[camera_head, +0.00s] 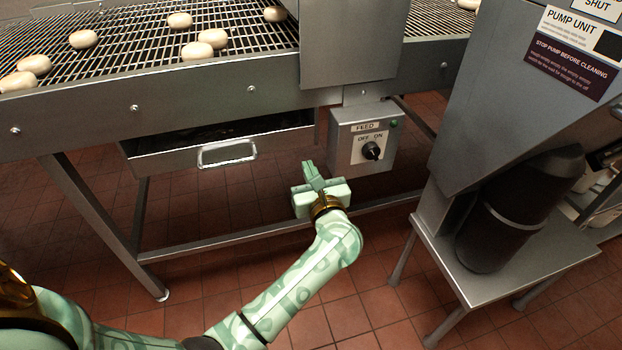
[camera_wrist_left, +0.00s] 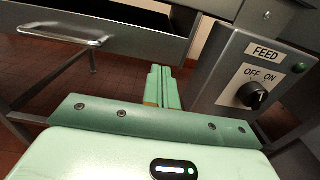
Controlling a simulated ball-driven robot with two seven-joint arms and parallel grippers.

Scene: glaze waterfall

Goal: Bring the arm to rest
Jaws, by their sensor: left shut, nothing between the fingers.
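My left gripper (camera_head: 312,172) is shut and empty, held out in front of the conveyor frame. Its green fingers lie together in the left wrist view (camera_wrist_left: 161,86). It is just left of the grey feed box (camera_head: 362,140) and apart from its switch. The black knob (camera_head: 371,151) sits under the OFF and ON labels, and its pointer seems turned toward ON. The box and knob (camera_wrist_left: 253,95) also show at the right of the left wrist view. My right gripper is not in view.
A conveyor with a wire belt (camera_head: 130,50) carries several pale round pieces. Below it a drawer with a handle (camera_head: 226,153) stands partly open, left of my gripper. A dark motor (camera_head: 520,210) stands on a metal stand at right. Tiled floor (camera_head: 345,317) is open in front.

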